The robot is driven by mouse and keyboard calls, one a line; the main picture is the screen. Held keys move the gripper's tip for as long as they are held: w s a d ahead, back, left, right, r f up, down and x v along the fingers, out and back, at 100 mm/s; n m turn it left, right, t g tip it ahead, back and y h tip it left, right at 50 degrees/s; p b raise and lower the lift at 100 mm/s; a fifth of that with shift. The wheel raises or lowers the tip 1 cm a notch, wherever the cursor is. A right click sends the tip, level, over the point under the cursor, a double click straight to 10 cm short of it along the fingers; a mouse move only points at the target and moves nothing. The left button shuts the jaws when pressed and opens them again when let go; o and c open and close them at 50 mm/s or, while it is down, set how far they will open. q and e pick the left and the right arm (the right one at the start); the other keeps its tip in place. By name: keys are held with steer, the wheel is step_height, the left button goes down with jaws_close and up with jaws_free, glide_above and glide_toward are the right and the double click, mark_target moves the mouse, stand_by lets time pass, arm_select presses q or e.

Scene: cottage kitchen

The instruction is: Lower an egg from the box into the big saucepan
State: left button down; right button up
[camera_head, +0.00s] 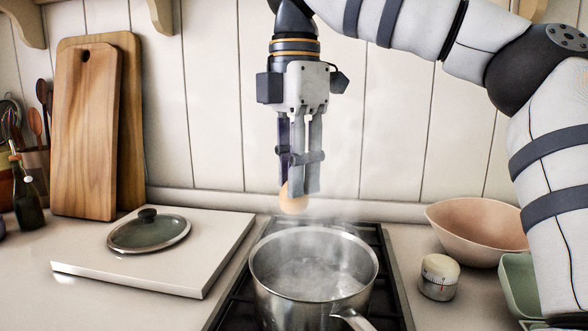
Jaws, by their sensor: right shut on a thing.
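My right gripper (300,180) points straight down and is shut on a brown egg (293,200), which shows below its fingertips. It holds the egg in the air, above the rear rim of the big saucepan as seen in the picture. The big saucepan (263,297) is steel, stands on the hob and holds steaming water. Its handle points to the front right. I do not make out the egg box for certain; part of a pale green container (517,285) shows at the right, partly behind my right arm. My left gripper is not in view.
A glass lid (148,234) lies on a white board (205,262) left of the hob (390,290). A kitchen timer (438,277) and a pink bowl (475,228) stand to the right. Wooden boards (85,140) and a dark bottle (27,200) stand at the back left.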

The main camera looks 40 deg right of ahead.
mark_target(295, 214)
steer(key=shift+f, duration=0.1)
